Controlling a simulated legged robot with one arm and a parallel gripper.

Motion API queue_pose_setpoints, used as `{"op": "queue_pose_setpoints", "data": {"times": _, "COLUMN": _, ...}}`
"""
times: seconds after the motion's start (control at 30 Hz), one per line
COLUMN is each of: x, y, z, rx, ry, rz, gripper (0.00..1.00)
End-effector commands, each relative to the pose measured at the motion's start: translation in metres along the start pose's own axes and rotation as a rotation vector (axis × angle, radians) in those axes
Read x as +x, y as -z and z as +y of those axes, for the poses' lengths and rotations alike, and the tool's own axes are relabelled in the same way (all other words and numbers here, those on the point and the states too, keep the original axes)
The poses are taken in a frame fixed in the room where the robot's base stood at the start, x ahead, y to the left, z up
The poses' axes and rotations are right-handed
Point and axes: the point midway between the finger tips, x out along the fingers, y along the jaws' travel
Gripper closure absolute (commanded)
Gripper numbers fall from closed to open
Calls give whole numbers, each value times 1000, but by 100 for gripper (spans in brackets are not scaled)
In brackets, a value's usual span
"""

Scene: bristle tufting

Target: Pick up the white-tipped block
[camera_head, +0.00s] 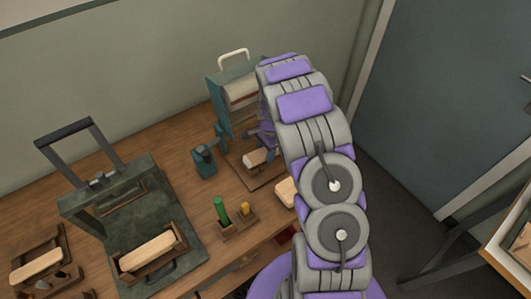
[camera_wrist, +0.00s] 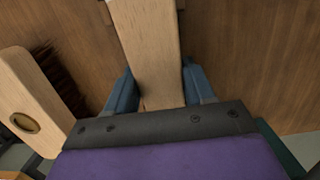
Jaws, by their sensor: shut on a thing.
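My gripper (camera_wrist: 160,88) shows in the wrist view with its two blue fingers on either side of a pale wooden block (camera_wrist: 150,45). It is shut on this block, which runs up to the top edge of the picture. No white tip shows on the part I see, and its far end is out of view. In the head view, my purple and grey arm covers most of the gripper. A pale wooden block (camera_head: 255,158) shows beside the arm, at the teal machine; I cannot tell whether it is the held one.
A brush block (camera_wrist: 30,105) with dark bristles lies left of my gripper.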

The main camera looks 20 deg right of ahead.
Motion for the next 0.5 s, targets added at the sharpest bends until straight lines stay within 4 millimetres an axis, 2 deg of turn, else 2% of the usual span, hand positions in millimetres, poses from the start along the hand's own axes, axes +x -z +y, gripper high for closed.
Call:
{"op": "queue_pose_setpoints", "data": {"times": 0.27, "x": -8, "y": 0, "z": -1, "rx": 0, "ry": 4, "rz": 2, "gripper": 88}}
{"op": "queue_pose_setpoints", "data": {"times": 0.5, "x": -42, "y": -4, "z": -2, "rx": -2, "ry": 6, "rz": 3, "gripper": 88}}
